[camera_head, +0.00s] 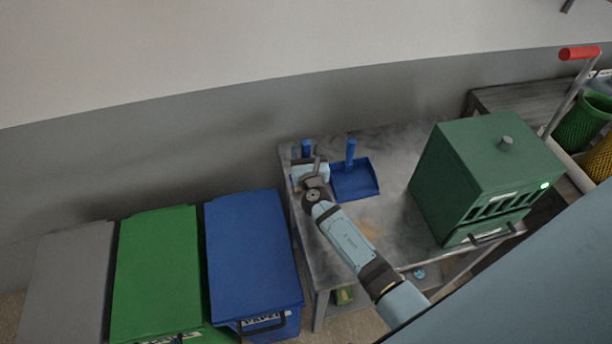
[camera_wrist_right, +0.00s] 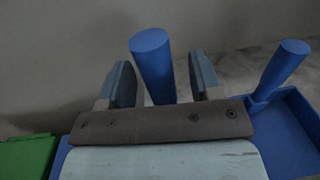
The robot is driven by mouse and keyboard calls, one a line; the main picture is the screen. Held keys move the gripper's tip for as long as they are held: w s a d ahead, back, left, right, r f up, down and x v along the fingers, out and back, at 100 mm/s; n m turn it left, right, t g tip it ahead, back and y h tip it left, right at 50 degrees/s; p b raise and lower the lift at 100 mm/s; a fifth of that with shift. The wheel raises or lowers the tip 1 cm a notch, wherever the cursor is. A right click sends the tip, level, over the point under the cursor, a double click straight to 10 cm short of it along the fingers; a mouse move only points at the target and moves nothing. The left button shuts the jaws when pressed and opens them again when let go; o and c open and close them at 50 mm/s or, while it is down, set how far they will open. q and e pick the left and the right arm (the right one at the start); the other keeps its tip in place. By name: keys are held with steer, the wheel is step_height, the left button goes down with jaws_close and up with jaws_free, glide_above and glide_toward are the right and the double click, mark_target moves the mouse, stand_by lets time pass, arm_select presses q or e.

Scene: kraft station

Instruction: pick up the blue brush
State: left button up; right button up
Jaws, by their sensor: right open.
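The blue brush (camera_head: 306,147) stands at the back left corner of the grey table (camera_head: 400,150), with its round handle upright. Its lower part is hidden behind my right gripper (camera_head: 307,163). In the right wrist view the brush handle (camera_wrist_right: 152,62) rises in the gap between the two fingers of my right gripper (camera_wrist_right: 163,82). The gripper is open, and gaps show on both sides of the handle. Whether the handle is fully between the fingertips or just beyond them is hard to tell. My left gripper is not in view.
A blue dustpan (camera_head: 355,182) with an upright handle lies just right of the brush. A green metal box (camera_head: 470,170) stands further right. Blue (camera_head: 252,245) and green (camera_head: 155,265) lidded bins stand left of the table. A grey wall is close behind.

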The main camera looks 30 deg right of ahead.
steer(key=shift+x, duration=0.9)
steer(key=c, duration=1)
steer(key=shift+r, duration=0.1)
